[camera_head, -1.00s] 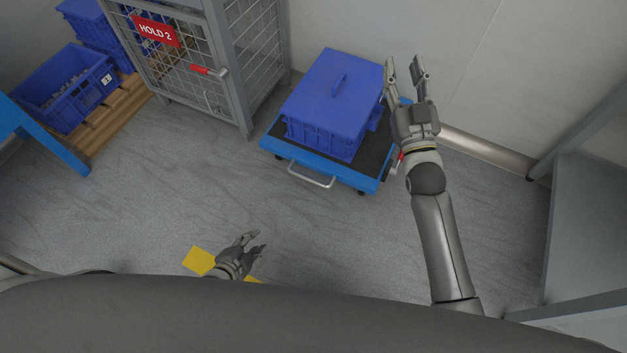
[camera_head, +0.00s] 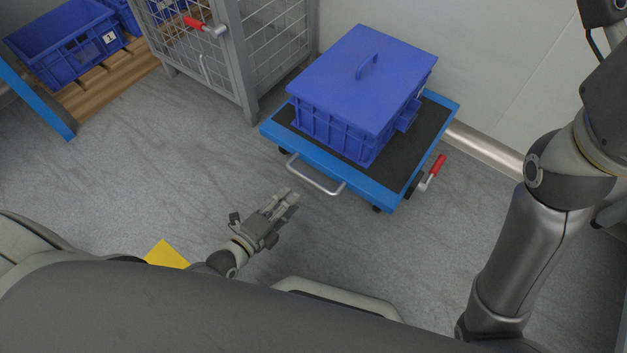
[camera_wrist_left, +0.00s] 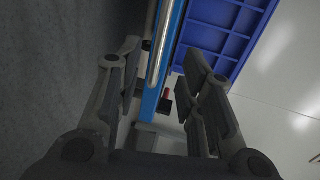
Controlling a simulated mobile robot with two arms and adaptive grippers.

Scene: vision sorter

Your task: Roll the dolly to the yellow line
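The blue dolly (camera_head: 368,186) stands on the floor with a black top. Its silver handle (camera_head: 315,178) faces me, and a red-tipped lever (camera_head: 432,172) sits at its right side. A lidded blue crate (camera_head: 362,75) rests on it. My left gripper (camera_head: 290,196) is open and empty, a little short of the handle. In the left wrist view its fingers (camera_wrist_left: 165,95) are apart, with the silver handle (camera_wrist_left: 160,55) ahead between them. My right gripper (camera_head: 608,70) is at the upper right edge; its fingertips are cut off. A yellow patch of line (camera_head: 166,254) shows beside my left wrist, partly hidden by my body.
A grey wire cage (camera_head: 235,60) with a red-handled latch (camera_head: 200,25) stands left of the dolly. Blue bins (camera_head: 75,50) sit on a wooden pallet (camera_head: 120,80) farther left. The wall is close behind the dolly. The floor before it is clear.

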